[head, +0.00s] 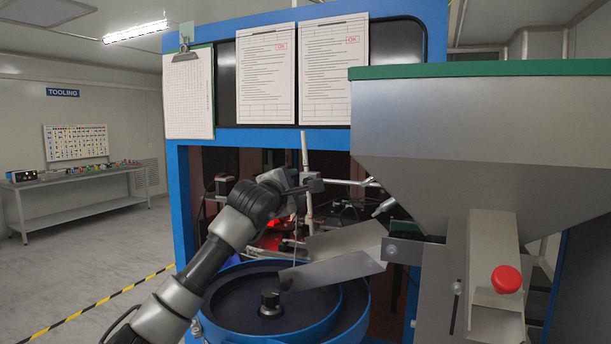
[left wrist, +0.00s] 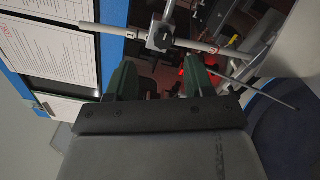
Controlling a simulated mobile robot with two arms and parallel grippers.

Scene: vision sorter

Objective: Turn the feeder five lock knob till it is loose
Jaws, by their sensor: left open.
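No label reading feeder five is legible, so I cannot tell which knob is the lock knob. A clamp block with a round knob (left wrist: 160,36) on a pale post (left wrist: 115,30) lies beyond the fingertips. My right gripper is not visible.
A metal chute (head: 335,271) slopes over the bowl. The blue frame (head: 181,215) bounds the opening. Floor at the left is clear up to a workbench (head: 80,189).

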